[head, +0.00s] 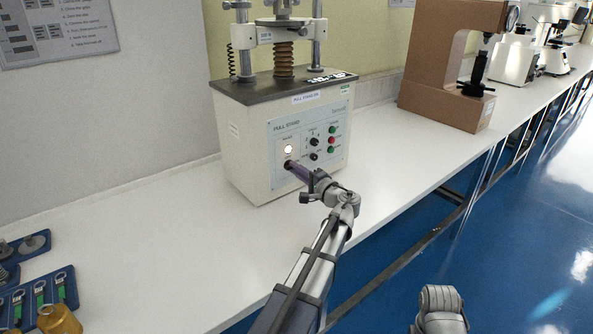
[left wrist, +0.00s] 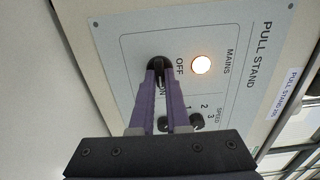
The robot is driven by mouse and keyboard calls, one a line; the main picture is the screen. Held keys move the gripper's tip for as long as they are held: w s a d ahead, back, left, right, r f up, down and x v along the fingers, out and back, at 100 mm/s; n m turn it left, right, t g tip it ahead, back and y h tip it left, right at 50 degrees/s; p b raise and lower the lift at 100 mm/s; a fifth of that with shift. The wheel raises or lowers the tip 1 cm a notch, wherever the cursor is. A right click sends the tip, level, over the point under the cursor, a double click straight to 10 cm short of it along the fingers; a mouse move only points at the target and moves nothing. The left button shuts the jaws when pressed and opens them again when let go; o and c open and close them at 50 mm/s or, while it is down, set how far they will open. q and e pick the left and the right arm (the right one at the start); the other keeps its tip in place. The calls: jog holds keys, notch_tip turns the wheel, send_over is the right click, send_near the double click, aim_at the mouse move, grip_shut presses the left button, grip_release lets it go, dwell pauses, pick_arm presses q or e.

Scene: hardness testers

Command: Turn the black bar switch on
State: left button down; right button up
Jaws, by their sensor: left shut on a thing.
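The pull stand (head: 250,150) is a cream box with a dark top and a light blue front panel. Its black bar switch (left wrist: 155,63) sits on a round dark base below the lit white mains lamp (head: 288,149), with OFF and ON labels beside it. The lamp also shows glowing in the left wrist view (left wrist: 201,65). My left gripper (head: 289,164), with purple fingers, reaches the panel at the switch. In the left wrist view its fingertips (left wrist: 160,68) are closed on the bar and hide most of it. My right gripper is not in view.
Black knobs (head: 314,142) and red and green buttons (head: 331,141) sit right of the switch. A brown tester (head: 445,70) stands further along the white bench (head: 120,225). Blue trays (head: 40,300) lie at the lower left.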

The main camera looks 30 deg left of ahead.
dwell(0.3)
pick_arm(q)
jog(key=c, duration=0.9)
grip_release()
jog(key=shift+d, duration=0.1)
jog(key=v, duration=0.7)
jog(key=shift+d, duration=0.35)
jog(key=shift+s, duration=0.2)
jog(key=s+d+f+g+h+p, duration=0.1)
jog(key=s+d+h+p, duration=0.1)
jog(key=s+d+p, duration=0.1)
jog(key=s+d+f+n+g+h+p, duration=0.1)
jog(key=s+d+h+p, duration=0.2)
jog(key=s+d+p, duration=0.1)
jog(key=s+d+f+g+h+p, duration=0.1)
jog(key=s+d+h+p, duration=0.1)
jog(key=s+d+p, duration=0.1)
jog(key=shift+s+d+n+h+p, duration=0.15)
jog(key=shift+d+n+h+p, duration=0.15)
jog(key=shift+d+p, duration=0.4)
jog(key=s+d+g+h+p, duration=0.4)
jog(key=s+d+h+p, duration=0.3)
jog(key=s+d, duration=0.7)
jog(key=d, duration=0.3)
jog(key=shift+s+d+m+h+p, duration=0.25)
jog(key=shift+d+m+h+p, duration=0.05)
jog(key=shift+d+m+h, duration=0.1)
